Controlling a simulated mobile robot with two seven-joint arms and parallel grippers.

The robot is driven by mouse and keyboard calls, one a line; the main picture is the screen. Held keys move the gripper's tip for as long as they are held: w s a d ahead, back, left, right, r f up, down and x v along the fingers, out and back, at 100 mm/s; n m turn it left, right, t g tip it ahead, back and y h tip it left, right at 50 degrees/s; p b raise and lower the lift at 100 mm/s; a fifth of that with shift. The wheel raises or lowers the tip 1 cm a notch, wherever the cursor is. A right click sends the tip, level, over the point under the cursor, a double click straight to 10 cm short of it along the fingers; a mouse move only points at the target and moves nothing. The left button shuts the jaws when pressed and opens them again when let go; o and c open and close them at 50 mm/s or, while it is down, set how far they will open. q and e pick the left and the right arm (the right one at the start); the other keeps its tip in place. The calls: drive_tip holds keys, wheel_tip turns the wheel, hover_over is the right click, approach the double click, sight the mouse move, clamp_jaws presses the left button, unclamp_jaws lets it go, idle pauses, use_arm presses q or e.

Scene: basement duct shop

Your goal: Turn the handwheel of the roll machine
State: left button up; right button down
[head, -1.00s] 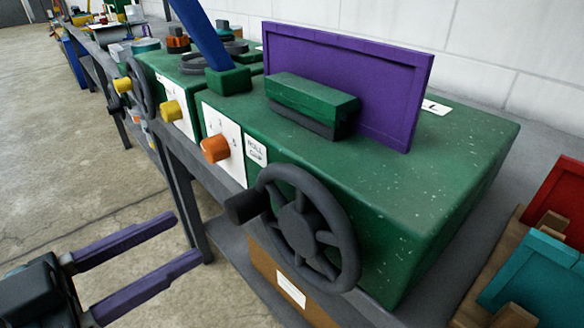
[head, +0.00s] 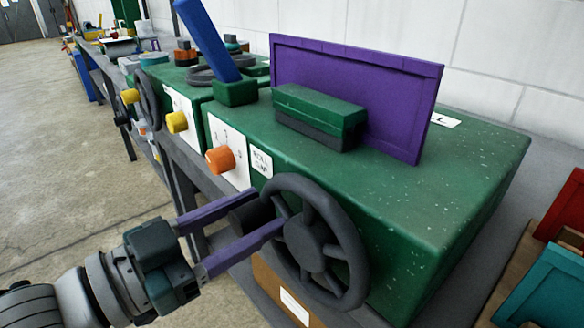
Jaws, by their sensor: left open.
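The roll machine (head: 430,215) is a speckled green box on a grey bench. Its dark grey handwheel (head: 318,245) is on the front face, with a black crank handle (head: 245,215) sticking out at the wheel's upper left. My left gripper (head: 268,212) is open, with its two purple fingers on either side of the handle. The lower finger passes in front of part of the handle and reaches the wheel rim in the picture. I cannot tell whether either finger touches the handle. My right gripper is out of view.
A purple framed panel (head: 350,95) and a green block (head: 320,112) stand on the machine. An orange knob (head: 220,160) and a blue lever (head: 207,40) are to the left. Teal (head: 545,290) and red (head: 568,210) panels stand at right. The floor at left is clear.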

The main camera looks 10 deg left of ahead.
use_arm(q)
clamp_jaws()
idle(0.3)
idle(1.1)
